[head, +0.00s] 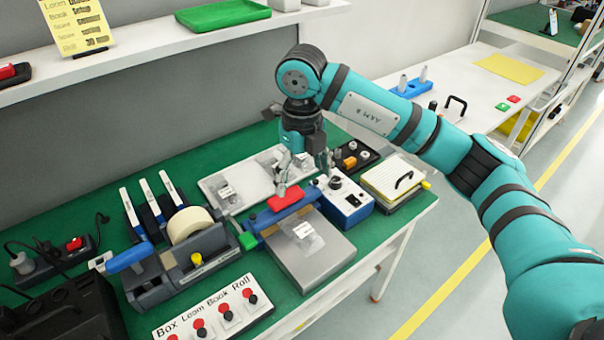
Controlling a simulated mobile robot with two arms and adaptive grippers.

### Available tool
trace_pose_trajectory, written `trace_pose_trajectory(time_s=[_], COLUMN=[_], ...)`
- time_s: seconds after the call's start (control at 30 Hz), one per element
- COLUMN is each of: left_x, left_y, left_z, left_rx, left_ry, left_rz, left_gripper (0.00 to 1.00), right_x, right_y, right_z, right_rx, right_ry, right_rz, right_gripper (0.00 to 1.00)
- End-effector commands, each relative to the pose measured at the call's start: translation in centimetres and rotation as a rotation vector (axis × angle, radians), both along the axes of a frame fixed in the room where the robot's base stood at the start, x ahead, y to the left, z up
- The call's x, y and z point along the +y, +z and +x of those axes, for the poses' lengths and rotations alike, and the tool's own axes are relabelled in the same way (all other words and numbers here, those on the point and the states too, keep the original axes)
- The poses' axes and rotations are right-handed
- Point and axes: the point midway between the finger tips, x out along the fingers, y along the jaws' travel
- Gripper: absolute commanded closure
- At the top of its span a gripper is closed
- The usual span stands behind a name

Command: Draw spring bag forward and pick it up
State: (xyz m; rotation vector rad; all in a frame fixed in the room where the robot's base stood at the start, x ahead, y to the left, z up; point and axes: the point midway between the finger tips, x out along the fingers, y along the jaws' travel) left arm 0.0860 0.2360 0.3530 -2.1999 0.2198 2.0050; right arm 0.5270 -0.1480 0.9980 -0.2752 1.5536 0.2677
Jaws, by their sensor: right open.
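A clear plastic bag with a small white label (303,232) lies on the grey metal plate (325,258) in front of the blue bar sealer (290,219) with the red grip. More clear labelled bags, one at the left (228,195) and one farther back (268,163), lie in the white tray (212,181) behind the sealer. The labels are too small to read, so I cannot tell which is the spring bag. My right gripper (305,176) points down, open and empty, over the sealer and the tray's right end. It partly hides the tray. My left gripper is out of view.
A blue-and-white control box (346,203) and a black tray of small parts (352,158) stand close at the right. A tape dispenser (195,250) and a button panel (215,312) are at the left and front. A shelf (150,45) overhangs the back left.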

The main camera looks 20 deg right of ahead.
Motion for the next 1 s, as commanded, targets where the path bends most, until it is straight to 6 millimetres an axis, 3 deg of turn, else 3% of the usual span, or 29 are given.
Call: trace_pose_trajectory(time_s=[0.37, 1.0], left_x=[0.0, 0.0], left_y=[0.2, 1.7], left_z=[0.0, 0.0], left_rx=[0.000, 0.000], left_ry=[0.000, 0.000], left_rz=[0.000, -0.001], left_gripper=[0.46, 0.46], right_x=[0.1, 0.1], right_y=[-1.3, -13.4], right_z=[-0.1, -0.1], right_rx=[0.005, 0.005], right_ry=[0.001, 0.001], right_rz=[0.004, 0.005], right_gripper=[0.15, 0.15])
